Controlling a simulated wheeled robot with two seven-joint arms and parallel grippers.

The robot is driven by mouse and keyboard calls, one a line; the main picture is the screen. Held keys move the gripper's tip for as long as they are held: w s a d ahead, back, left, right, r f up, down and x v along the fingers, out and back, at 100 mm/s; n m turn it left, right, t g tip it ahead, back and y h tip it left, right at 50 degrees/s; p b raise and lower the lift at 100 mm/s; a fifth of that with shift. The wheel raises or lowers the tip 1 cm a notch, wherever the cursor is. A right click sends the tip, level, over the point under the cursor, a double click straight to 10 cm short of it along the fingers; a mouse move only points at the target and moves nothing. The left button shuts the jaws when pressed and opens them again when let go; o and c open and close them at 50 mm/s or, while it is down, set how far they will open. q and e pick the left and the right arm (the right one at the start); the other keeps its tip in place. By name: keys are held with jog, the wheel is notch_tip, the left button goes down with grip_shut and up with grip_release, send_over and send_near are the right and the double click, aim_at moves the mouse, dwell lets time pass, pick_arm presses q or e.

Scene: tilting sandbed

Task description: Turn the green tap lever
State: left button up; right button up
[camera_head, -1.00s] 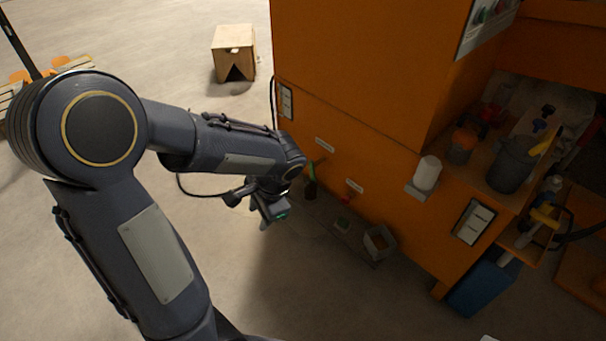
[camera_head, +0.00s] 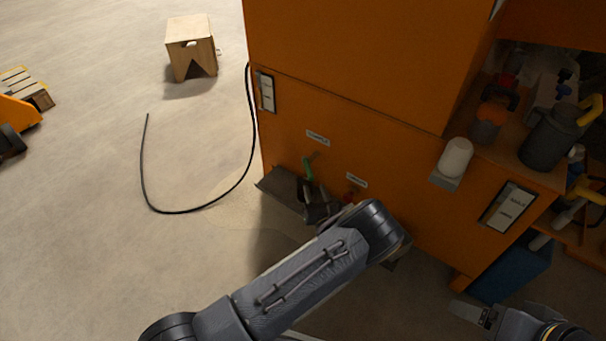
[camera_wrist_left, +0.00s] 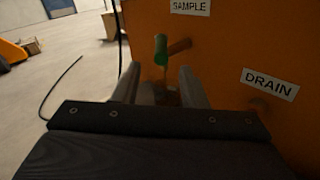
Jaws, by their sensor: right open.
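The green tap lever (camera_head: 308,168) stands upright on the orange cabinet wall, below the SAMPLE label (camera_head: 317,137). In the left wrist view the green lever (camera_wrist_left: 161,50) shows just beyond and between my left fingertips, with a dark tap body below it. My left gripper (camera_wrist_left: 158,80) is open, its two fingers apart. In the head view my left gripper (camera_head: 318,208) is low beside the tap, partly hidden by my forearm. I cannot tell whether it touches the tap. My right gripper (camera_head: 474,314) is open at the lower right, far from the lever.
A red tap handle (camera_head: 350,196) sits to the right, near the DRAIN label (camera_wrist_left: 270,84). A grey shelf (camera_head: 280,186) juts out below the taps. A black hose (camera_head: 200,208) loops on the floor at left. A wooden stool (camera_head: 191,45) stands behind; the floor between is clear.

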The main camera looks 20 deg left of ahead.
aim_at(312, 179)
pick_arm(q)
jog(key=b+x, duration=0.2)
jog(key=x, duration=0.4)
jog(key=shift+w+a+f+b, duration=0.15)
jog(key=shift+w+b, duration=0.15)
jog(key=shift+w, duration=0.05)
jog(key=shift+w+a, duration=0.25)
jog(key=shift+w, duration=0.15)
jog(key=shift+c, duration=0.2)
grip_shut()
